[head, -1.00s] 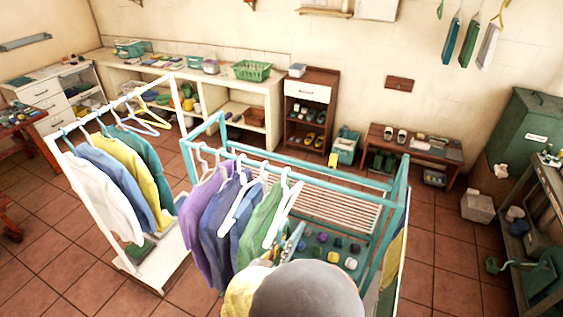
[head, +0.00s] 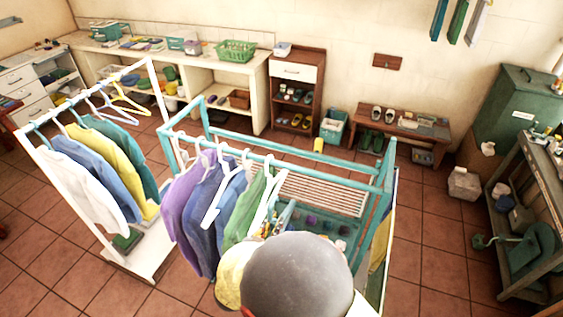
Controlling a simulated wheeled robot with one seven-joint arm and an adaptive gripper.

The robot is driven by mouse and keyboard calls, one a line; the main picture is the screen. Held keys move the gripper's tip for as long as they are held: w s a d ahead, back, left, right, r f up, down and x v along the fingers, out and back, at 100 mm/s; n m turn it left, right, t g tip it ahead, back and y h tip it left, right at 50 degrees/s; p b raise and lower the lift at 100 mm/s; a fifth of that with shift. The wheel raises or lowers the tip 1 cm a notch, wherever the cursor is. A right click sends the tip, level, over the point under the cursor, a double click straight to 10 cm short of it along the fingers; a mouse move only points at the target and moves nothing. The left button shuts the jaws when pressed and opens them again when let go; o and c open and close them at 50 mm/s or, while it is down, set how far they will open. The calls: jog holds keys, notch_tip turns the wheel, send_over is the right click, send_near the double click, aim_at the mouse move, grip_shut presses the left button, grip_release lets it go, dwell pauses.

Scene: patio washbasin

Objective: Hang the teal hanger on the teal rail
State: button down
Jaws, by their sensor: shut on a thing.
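The teal rail (head: 325,172) is the top bar of a teal clothes rack in the middle of the head view. Purple (head: 182,205), blue (head: 203,215) and green (head: 245,215) garments hang along its left half on pale hangers. Its right half is bare. My rounded grey arm part (head: 297,280) covers the front of the rack. My gripper is hidden behind it, so I cannot see its jaws or anything in them. Small teal and orange bits show just above this arm part, too small to identify. I cannot pick out the teal hanger with certainty.
A white rack (head: 152,85) with white, blue, yellow and teal garments stands close on the left. A yellow hanger (head: 130,108) is on it. A shelf unit (head: 295,72) and low bench (head: 405,132) line the wall. Tiled floor (head: 435,235) is free at right.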

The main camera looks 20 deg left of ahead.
jog(key=b+x, duration=0.1)
jog(key=x, duration=0.3)
jog(key=r+b+x, duration=0.1)
jog(key=x, duration=0.4)
jog(key=r+b+x, duration=0.1)
jog(key=x, duration=0.3)
jog(key=shift+w, duration=0.45)
jog(key=shift+w+b, duration=0.3)
jog(key=shift+w, duration=0.85)
jog(key=shift+r+b+x, duration=0.2)
jog(key=shift+r+x, duration=0.05)
jog(key=shift+x, duration=0.75)
jog(key=shift+r+b+x, duration=0.2)
jog(key=shift+r+x, duration=0.05)
jog(key=shift+x, duration=0.75)
jog(key=shift+w, duration=0.15)
jog(key=shift+f, duration=0.25)
jog(key=shift+f+b, duration=0.9)
jog(key=shift+f, duration=0.2)
